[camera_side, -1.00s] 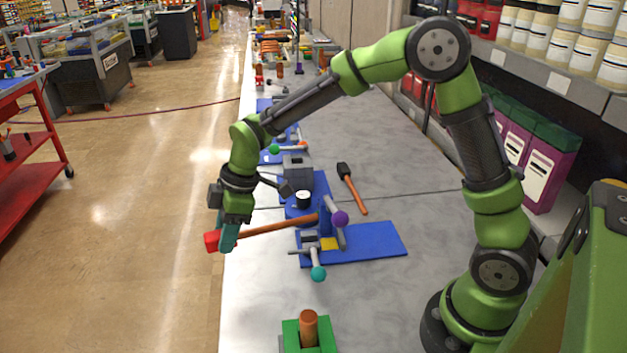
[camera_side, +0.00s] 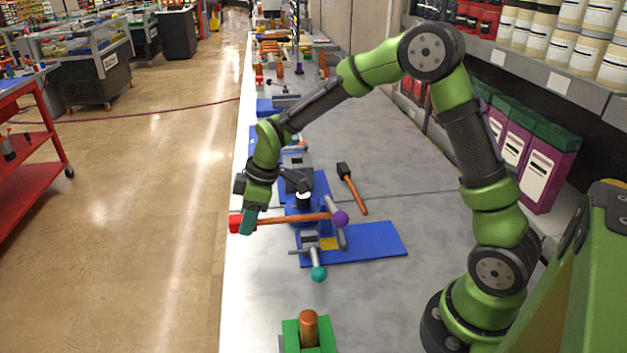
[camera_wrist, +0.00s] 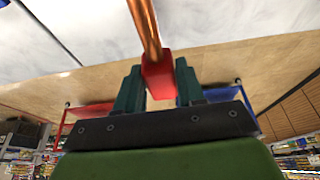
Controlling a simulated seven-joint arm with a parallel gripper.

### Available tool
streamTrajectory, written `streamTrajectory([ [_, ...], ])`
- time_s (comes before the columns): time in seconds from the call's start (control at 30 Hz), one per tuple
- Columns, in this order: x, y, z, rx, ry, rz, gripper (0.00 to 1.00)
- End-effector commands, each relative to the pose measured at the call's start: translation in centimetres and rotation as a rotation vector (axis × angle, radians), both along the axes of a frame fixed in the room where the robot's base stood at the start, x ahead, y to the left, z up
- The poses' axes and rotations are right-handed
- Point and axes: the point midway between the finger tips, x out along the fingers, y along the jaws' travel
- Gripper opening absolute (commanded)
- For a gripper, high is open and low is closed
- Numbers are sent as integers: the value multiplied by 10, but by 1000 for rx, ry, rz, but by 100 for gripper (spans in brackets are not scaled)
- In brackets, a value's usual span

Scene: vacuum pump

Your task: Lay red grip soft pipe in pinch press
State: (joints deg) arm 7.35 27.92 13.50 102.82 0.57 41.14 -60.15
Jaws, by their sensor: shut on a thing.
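My gripper (camera_side: 249,221), with teal fingers, is shut on the red grip (camera_side: 236,223) at one end of a copper-orange soft pipe (camera_side: 290,218). In the wrist view the red grip (camera_wrist: 157,75) sits between the fingers and the pipe (camera_wrist: 144,25) runs away from them. In the side view the pipe runs right, nearly level, and its far end overlaps the blue fixture near a purple ball handle (camera_side: 340,218). This fixture, seemingly the pinch press, has a blue base plate (camera_side: 370,242), a yellow block (camera_side: 328,243) and a teal ball lever (camera_side: 318,273). I cannot tell whether the pipe touches it.
A black-headed mallet (camera_side: 352,190) with an orange handle lies on the grey table behind the press. A blue fixture with a grey block (camera_side: 296,159) stands farther back. A green holder (camera_side: 290,334) with an orange peg is in front.

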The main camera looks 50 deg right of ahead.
Motion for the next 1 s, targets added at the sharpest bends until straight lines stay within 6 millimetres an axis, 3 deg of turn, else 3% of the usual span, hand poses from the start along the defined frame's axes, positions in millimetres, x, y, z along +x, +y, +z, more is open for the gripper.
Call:
streamTrajectory([
  [1.0, 0, 0, -60, 1, 2, 0, 0],
])
